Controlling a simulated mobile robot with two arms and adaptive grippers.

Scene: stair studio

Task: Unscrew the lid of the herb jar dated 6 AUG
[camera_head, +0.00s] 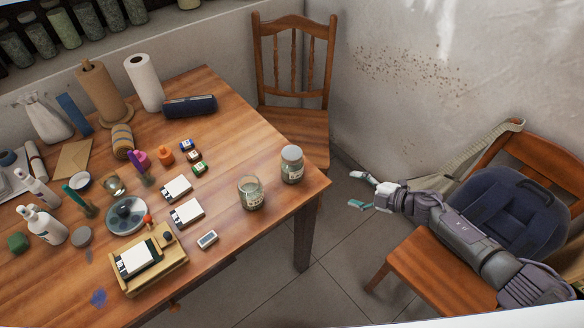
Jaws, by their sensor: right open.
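Two glass jars with pale labels stand upright near the table's right corner. The farther jar (291,166) wears a grey lid (291,153). The nearer jar (251,196) holds something greenish and seems to have no lid on it. The label dates are too small to read, so I cannot tell which jar is dated 6 AUG. My right gripper (355,188) is open and empty, beyond the table's right edge, its fingers pointing left toward the jars and apart from them. My left gripper is out of view.
The wooden table (235,129) is crowded on its left with bottles, rolls and small boxes. A grey disc (82,236) lies there. One chair (293,75) stands behind the table; another (440,268), at right under my arm, holds a dark backpack (508,205).

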